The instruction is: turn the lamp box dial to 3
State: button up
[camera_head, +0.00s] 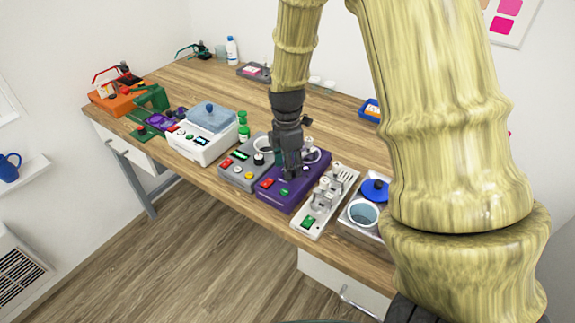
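No label that names the lamp box can be read in the head view. My gripper (291,174) points down over a purple box (273,194) on the bench and hides part of its top. The purple box shows a red part at its front left, a small green part and a light curved piece at the back right. The gripper's fingertips are at or just above the box top; contact cannot be told. Any dial under them is hidden, and the fingers are too small to tell open or shut.
Left are a green bottle (243,127), a white machine (201,149) and an orange box (112,102). The bench's back middle is mostly clear.

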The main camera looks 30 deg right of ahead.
jog(key=shift+f, duration=0.4)
jog(key=c, duration=1)
jog(key=shift+c, duration=0.2)
